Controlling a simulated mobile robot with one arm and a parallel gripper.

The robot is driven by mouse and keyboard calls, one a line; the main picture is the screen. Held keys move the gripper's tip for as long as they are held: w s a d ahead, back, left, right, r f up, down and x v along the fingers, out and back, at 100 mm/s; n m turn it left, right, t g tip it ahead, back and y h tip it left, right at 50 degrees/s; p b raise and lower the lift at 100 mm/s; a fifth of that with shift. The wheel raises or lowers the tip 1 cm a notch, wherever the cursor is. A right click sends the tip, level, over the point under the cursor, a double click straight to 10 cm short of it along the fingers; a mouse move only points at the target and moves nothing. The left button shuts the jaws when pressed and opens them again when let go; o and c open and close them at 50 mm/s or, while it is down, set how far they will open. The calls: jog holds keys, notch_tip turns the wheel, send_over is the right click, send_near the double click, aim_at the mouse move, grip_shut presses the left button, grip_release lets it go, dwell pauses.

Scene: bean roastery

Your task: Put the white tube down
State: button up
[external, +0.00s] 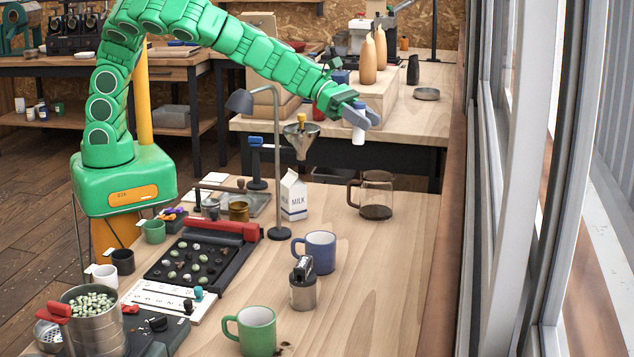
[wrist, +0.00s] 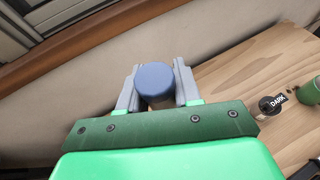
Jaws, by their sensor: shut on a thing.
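The white tube (external: 358,136) hangs upright from my gripper (external: 361,114) in the external view, held in the air above the far end of the near wooden table. In the wrist view my gripper (wrist: 157,84) is shut on it, with one grey finger on each side. There only the tube's round blue cap (wrist: 155,80) shows; its white body is hidden below the cap.
A blue mug (external: 320,251) and a green mug (external: 256,330) are nearer. The table's right part (external: 375,285) is clear.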

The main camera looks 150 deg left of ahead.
aim_at(355, 143)
jog(key=f, duration=0.2)
jog(key=s+f+m+h, duration=0.1)
jog(key=f, duration=0.1)
jog(key=s+f+m+h, duration=0.1)
jog(key=f, duration=0.1)
jog(key=shift+s+d+f+t, duration=0.25)
jog(key=shift+d+t, duration=0.15)
jog(key=s+d+f+m+h, duration=0.3)
jog(key=s+d+f+h, duration=0.1)
jog(key=f, duration=0.4)
jog(key=w+a+f, duration=0.7)
jog(key=w+f, duration=0.2)
jog(key=w, duration=0.2)
jog(key=shift+w, duration=0.2)
jog(key=shift+w+f, duration=0.1)
jog(key=shift+f, duration=0.05)
jog(key=shift+w+a+f, duration=0.15)
jog(key=shift+w+f, duration=0.05)
jog(key=shift+f, duration=1.6)
jog(key=shift+f, duration=0.1)
